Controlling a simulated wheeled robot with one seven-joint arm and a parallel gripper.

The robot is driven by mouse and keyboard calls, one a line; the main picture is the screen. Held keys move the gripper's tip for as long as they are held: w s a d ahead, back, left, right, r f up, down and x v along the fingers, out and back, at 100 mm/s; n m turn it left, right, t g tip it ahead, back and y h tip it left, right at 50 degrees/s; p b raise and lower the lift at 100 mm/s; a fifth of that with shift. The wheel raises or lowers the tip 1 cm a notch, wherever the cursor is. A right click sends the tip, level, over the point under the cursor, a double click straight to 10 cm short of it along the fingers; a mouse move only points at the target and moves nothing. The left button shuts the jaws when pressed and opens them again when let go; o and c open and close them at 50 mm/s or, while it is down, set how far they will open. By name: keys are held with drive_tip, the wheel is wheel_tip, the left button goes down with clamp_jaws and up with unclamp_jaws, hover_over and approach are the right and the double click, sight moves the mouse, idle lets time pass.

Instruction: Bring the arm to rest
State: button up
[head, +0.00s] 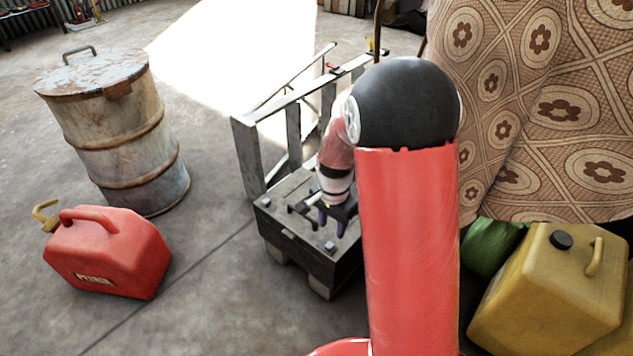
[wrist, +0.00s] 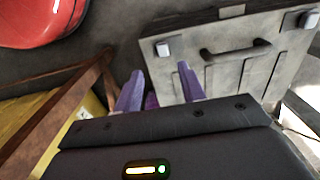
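My gripper (head: 331,219) is low over the grey box in the head view, partly hidden behind my own red arm. In the wrist view its two purple fingers (wrist: 160,90) stand apart, with no object seen held between them. The grey box (head: 282,222) has a handle and corner fittings on its lid. In the wrist view the box (wrist: 225,75) lies just beyond the fingertips, and I cannot tell if they touch it.
A metal frame (head: 243,150) stands behind the box. A rusty drum (head: 125,140) and red fuel can (head: 110,250) are at left. A yellow can (head: 550,290) and patterned cloth (head: 540,110) are at right. Floor between the red can and box is clear.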

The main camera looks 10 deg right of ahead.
drive_tip(key=s+r+n+t+p, duration=0.2)
drive_tip(key=s+r, duration=0.4)
drive_tip(key=r, duration=0.3)
drive_tip(key=s+a+r+n+t+p, duration=0.1)
drive_tip(key=s+r+n+p, duration=0.2)
drive_tip(key=r, duration=0.7)
drive_tip(key=s+r+n+t+p, duration=0.2)
drive_tip(key=s+r+n, duration=0.3)
drive_tip(key=s+r, duration=0.5)
drive_tip(key=shift+s+a+r+n+t, duration=0.2)
drive_tip(key=shift+s+n+t, duration=0.15)
drive_tip(key=shift+s, duration=0.3)
drive_tip(key=shift+c, duration=0.4)
